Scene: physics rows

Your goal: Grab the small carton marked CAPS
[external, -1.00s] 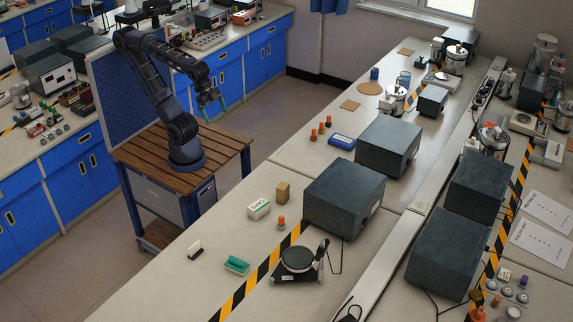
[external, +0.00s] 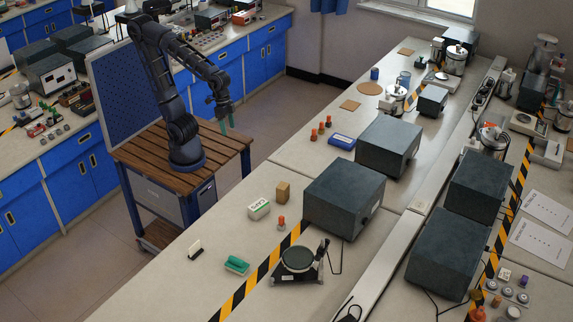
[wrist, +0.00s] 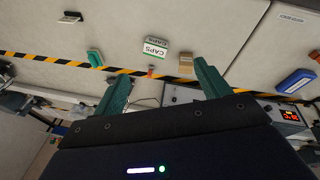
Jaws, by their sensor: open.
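The small carton marked CAPS (external: 259,209) is white with green print and lies on the near bench top, left of a small brown box. In the wrist view the CAPS carton (wrist: 155,48) lies ahead of the fingers, its lettering readable. My gripper (external: 226,123) hangs from the arm above the far edge of the wooden cart, pointing down, well away from the carton. In the wrist view my gripper (wrist: 160,90) shows two green fingers spread wide with nothing between them.
A brown box (external: 283,192) stands close beside the carton, and an orange-topped small item (external: 281,223) is just in front. A large dark grey box (external: 344,197) stands to the right. A green block (external: 236,265) lies nearer. Bare bench surrounds the carton on its left.

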